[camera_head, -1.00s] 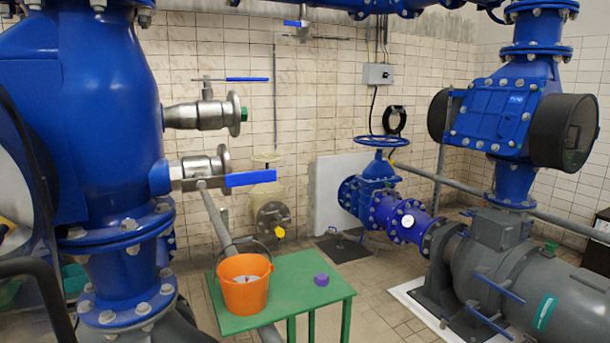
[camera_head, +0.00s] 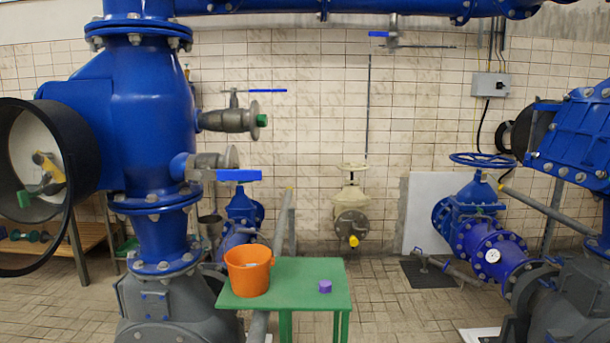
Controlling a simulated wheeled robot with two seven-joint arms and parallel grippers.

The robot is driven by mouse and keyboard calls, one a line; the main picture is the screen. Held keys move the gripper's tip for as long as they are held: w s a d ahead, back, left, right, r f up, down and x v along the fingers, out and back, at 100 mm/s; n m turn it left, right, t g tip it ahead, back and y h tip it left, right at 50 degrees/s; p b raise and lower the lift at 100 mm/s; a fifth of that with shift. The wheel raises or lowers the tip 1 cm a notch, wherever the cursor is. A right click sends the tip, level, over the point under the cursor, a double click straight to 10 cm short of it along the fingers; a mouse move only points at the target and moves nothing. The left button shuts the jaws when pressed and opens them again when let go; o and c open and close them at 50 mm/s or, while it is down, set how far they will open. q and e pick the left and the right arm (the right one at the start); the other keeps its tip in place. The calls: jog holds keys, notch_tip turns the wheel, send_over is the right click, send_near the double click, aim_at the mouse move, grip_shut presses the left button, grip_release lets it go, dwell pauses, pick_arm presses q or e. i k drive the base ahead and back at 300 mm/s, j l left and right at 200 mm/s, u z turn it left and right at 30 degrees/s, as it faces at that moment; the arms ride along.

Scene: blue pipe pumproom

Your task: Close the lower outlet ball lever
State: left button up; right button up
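The lower outlet ball valve (camera_head: 205,163) sticks out to the right from the large blue vertical pipe (camera_head: 150,120). Its blue lever (camera_head: 238,175) points right, roughly level, in line with the outlet. Above it is a second, upper outlet ball valve (camera_head: 232,119) with a green plug at its end and a thin blue lever (camera_head: 267,91) pointing right. Neither of my grippers shows in the head view.
A green table (camera_head: 318,272) stands below the valve, with an orange bucket (camera_head: 247,278) and a purple cap (camera_head: 325,286) on it. A blue handwheel valve (camera_head: 482,160) and pump stand at the right. Tiled floor (camera_head: 385,315) is open right of the table.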

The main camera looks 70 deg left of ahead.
aim_at(257, 174)
jog(key=i+l+u, duration=0.1)
jog(key=i+u, duration=0.15)
jog(key=i, duration=0.15)
jog(key=i+l+u, duration=0.25)
jog(key=i, duration=0.15)
jog(key=i+j+u, duration=0.1)
jog(key=u, duration=0.4)
jog(key=i+u, duration=0.3)
jog(key=u, duration=0.2)
jog(key=i+l+u, duration=0.1)
jog(key=u, duration=0.35)
jog(key=i+l+u, duration=0.2)
jog(key=u, duration=0.3)
